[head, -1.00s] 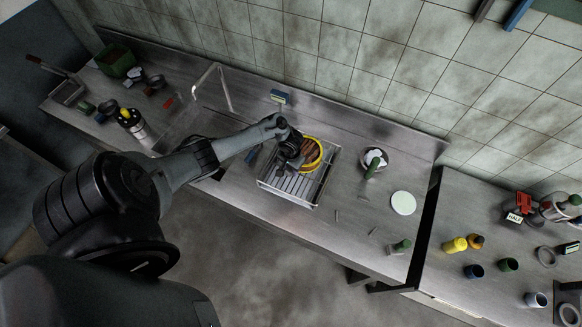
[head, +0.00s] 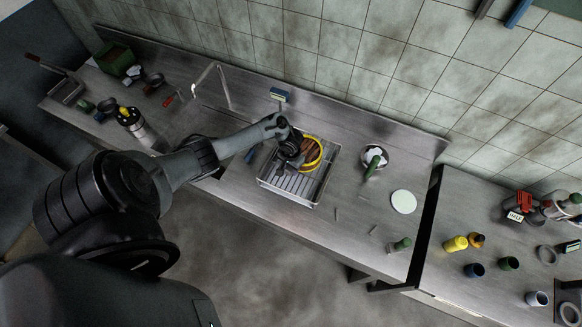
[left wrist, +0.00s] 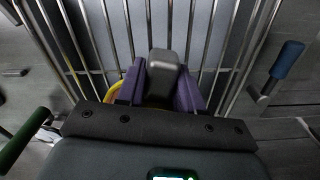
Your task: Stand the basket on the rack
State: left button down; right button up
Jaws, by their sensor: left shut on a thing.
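The basket (head: 319,154), a round thing with a yellow rim and brown inside, is over the back part of the wire rack (head: 288,187). My left gripper (head: 293,150) is at the basket's left side and hides part of it. In the left wrist view my gripper's purple fingers (left wrist: 161,88) are closed around a grey block-like part, and a bit of the yellow rim (left wrist: 112,91) shows beside the left finger. The rack's wires (left wrist: 127,30) lie beyond. I cannot tell whether the basket touches them. My right gripper is not in view.
A bowl with a green-handled tool (head: 373,160) and a white disc (head: 403,201) are to the right of the rack. A blue-handled tool (left wrist: 287,60) lies beside the rack. A faucet (head: 213,82) stands behind left. The counter in front of the disc holds a few small items.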

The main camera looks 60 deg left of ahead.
pick_arm(q)
jog(key=shift+f, duration=0.25)
jog(key=c, duration=0.6)
grip_release()
jog(key=shift+c, duration=0.2)
notch_tip(320, 180, up, 11)
jog(key=p, duration=0.2)
jog(key=shift+p, duration=0.35)
jog(key=shift+f, duration=0.1)
